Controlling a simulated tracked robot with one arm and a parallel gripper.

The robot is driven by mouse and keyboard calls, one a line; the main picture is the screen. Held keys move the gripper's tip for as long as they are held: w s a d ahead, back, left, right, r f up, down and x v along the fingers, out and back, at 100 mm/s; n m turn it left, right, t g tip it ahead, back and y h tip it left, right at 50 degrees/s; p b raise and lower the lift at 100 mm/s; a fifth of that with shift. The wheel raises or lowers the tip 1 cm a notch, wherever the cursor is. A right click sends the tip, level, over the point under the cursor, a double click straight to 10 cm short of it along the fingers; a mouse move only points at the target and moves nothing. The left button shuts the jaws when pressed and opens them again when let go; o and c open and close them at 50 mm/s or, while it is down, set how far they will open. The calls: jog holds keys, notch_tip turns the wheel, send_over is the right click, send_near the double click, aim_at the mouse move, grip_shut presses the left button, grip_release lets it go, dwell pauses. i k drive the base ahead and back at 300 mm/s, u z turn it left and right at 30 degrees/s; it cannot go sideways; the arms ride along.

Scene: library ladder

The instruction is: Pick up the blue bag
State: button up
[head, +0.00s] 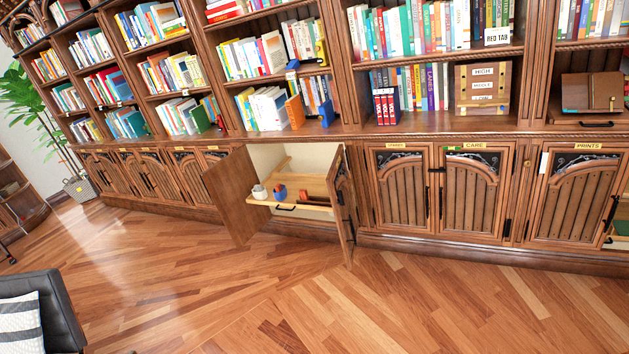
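I see nothing that I can clearly tell is a blue bag. A small blue item (281,193) sits on the pulled-out wooden shelf (291,204) inside the open cabinet, beside a small whitish pot (259,192). It is too small to tell what it is. A blue block-like piece (327,114) stands on the ledge above that cabinet, near an orange one (295,112). My gripper is not in view.
The open cabinet's left door (232,195) and right door (342,207) swing out over the floor. Bookcases with closed lower cabinets (467,195) line the wall. A dark chair (58,310) is at lower left. The wooden floor (400,305) in front is clear.

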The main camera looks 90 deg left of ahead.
aim_at(280, 195)
jog(key=u, duration=2.85)
jog(key=k, duration=0.75)
jog(key=i, duration=0.8)
jog(key=z, duration=0.1)
